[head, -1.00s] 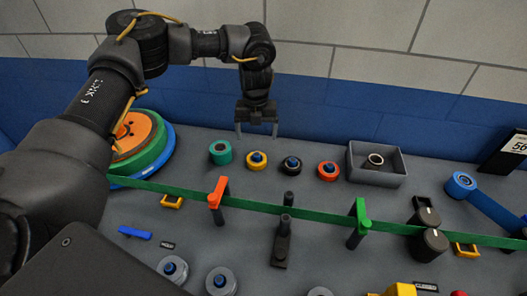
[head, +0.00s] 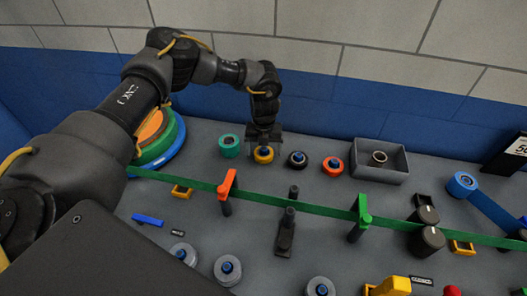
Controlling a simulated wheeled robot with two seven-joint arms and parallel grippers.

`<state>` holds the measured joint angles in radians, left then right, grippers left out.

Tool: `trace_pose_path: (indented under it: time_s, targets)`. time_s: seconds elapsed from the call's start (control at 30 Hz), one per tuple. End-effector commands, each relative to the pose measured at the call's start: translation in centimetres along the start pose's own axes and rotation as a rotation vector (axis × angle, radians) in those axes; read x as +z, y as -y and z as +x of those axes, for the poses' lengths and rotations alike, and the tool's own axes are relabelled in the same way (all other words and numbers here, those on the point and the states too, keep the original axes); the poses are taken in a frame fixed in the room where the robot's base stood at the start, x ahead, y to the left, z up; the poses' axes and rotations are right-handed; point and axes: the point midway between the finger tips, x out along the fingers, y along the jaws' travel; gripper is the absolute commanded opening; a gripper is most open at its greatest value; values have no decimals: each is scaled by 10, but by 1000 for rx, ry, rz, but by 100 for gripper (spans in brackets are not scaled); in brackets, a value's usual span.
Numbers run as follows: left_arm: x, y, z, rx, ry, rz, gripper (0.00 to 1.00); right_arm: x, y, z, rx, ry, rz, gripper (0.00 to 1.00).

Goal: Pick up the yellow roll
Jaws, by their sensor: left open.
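The yellow roll (head: 263,155) stands on the grey panel between the teal roll and the black roll, a blue core showing in its middle. My left gripper (head: 264,148) is right above it, pointing down, with its jaws open. The fingers come down at the roll's two sides and hide part of its top. I cannot tell whether they touch it. My right gripper is not in view.
A teal roll (head: 229,146) stands close on the left. A black roll (head: 297,160) and an orange-red roll (head: 332,166) are on the right, then a grey bin (head: 379,175) holding a ring. A green strap (head: 325,211) runs across in front.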

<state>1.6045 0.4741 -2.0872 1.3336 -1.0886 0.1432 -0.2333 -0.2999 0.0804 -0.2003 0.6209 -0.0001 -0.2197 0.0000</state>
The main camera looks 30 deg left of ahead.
Motion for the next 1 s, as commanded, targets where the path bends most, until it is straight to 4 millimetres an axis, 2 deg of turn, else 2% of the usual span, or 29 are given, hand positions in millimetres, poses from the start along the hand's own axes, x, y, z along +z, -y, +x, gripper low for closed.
trace_pose_path:
  time_s: [0.13,0.37,0.73,1.0]
  targets:
    - [0,0,10,1,0,0,86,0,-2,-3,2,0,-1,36]
    - [0,0,12,0,1,0,85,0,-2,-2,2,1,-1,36]
    - [0,0,12,0,1,0,36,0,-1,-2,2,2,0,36]
    - [0,0,10,0,1,0,36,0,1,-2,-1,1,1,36]
